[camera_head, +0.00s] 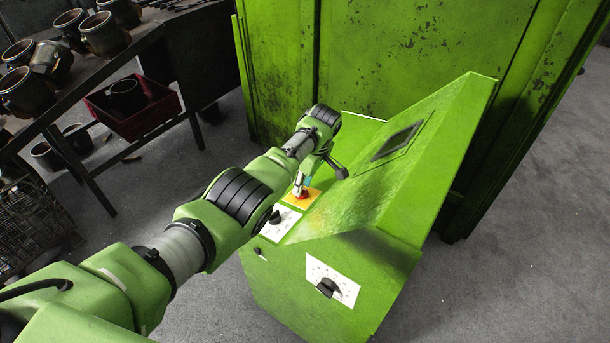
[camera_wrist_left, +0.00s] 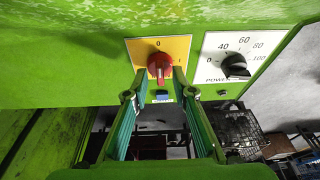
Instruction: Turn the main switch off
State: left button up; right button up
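The main switch (camera_wrist_left: 160,67) is a red rotary knob on a yellow plate (camera_wrist_left: 181,46) marked 0 at the top. In the head view the red knob (camera_head: 303,194) shows on the sloped top of the green control cabinet (camera_head: 330,240). My left gripper (camera_wrist_left: 160,86) is open, with its two fingers pointing at the knob, one to each side of it. Its tips are close to the knob; I cannot tell whether they touch it. In the head view my left gripper (camera_head: 302,186) is partly hidden by its own wrist. My right gripper is in neither view.
A POWER dial (camera_wrist_left: 233,66) with a black knob sits right beside the switch plate. Another dial (camera_head: 327,287) is on the cabinet's front. A dark table (camera_head: 110,72) with metal pots stands at left, a red crate (camera_head: 135,110) below. Grey floor at right is clear.

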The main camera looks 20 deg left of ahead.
aim_at(310, 199)
pick_arm(q)
jog(key=v, duration=1.1)
jog(key=shift+r, duration=0.35)
jog(key=shift+d, duration=0.1)
